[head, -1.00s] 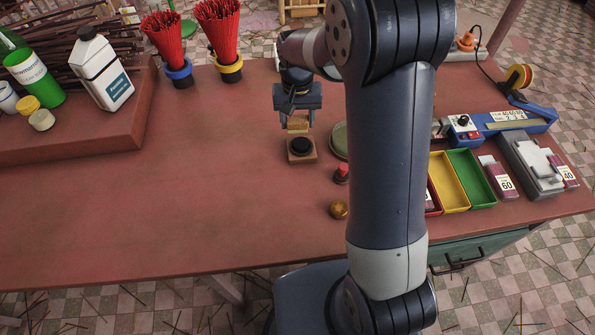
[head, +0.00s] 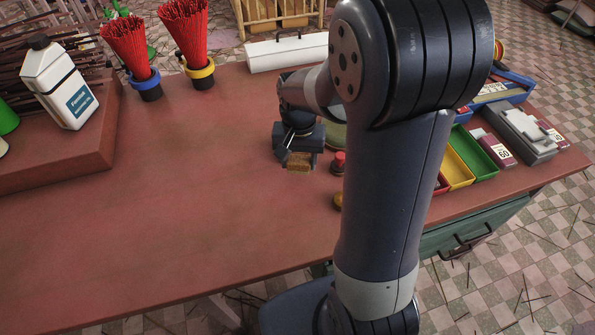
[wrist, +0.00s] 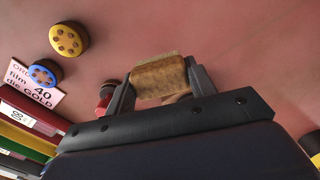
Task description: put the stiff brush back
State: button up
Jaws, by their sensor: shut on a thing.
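The stiff brush, a small tan block with a rough, fibrous face, is between the jaws of my gripper (head: 299,157). It shows below the fingers in the head view (head: 299,163) and between both fingers in the wrist view (wrist: 160,77). My gripper (wrist: 158,85) is shut on it over the red-brown tabletop (head: 180,200). I cannot tell whether the brush touches the table. A sliver of wood shows just behind the brush in the wrist view; what it belongs to is unclear.
A red-capped object (head: 338,161) stands close right of my gripper. Yellow (head: 459,169) and green (head: 474,151) trays are farther right. Blue (wrist: 43,73) and yellow (wrist: 68,39) discs lie near an order card (wrist: 35,88). The table's left middle is clear.

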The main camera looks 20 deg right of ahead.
aim_at(299, 171)
jog(key=shift+f, duration=2.1)
jog(key=shift+f, duration=0.1)
jog(key=o, duration=1)
notch_tip(299, 171, up, 12)
jog(key=shift+r, duration=0.15)
